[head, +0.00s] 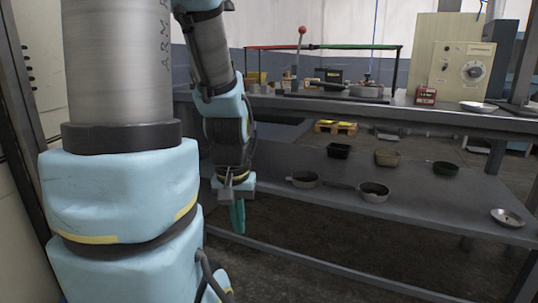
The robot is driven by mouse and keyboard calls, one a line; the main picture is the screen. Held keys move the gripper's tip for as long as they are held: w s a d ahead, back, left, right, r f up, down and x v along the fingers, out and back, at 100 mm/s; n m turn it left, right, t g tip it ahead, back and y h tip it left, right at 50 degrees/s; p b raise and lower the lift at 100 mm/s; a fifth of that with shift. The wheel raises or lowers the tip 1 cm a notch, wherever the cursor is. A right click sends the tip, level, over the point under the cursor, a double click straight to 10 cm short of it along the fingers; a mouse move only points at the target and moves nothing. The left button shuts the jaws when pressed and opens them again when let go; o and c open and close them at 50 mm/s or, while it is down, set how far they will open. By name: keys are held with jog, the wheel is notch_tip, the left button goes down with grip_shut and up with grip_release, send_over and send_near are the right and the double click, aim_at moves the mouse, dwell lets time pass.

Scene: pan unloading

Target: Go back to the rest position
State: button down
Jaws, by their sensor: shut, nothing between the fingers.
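My gripper (238,215) hangs down at the end of my arm, left of the middle in the head view. Its teal fingers are together and hold nothing. It is in front of the left end of the lower shelf, apart from the pans. A pan (303,180) and another pan (373,192) stand on the lower shelf to the right of the gripper. A dark green pan (446,169) stands farther right.
The lower shelf (430,208) also bears a dark container (339,151), a tan container (387,157) and a metal plate (508,217). The upper bench (440,115) carries a machine (459,70) and a red box (426,95). The floor in front is clear.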

notch_tip(320, 180, up, 24)
jog(key=p, duration=2.1)
jog(key=c, duration=1.6)
grip_release()
jog(key=shift+f, duration=0.15)
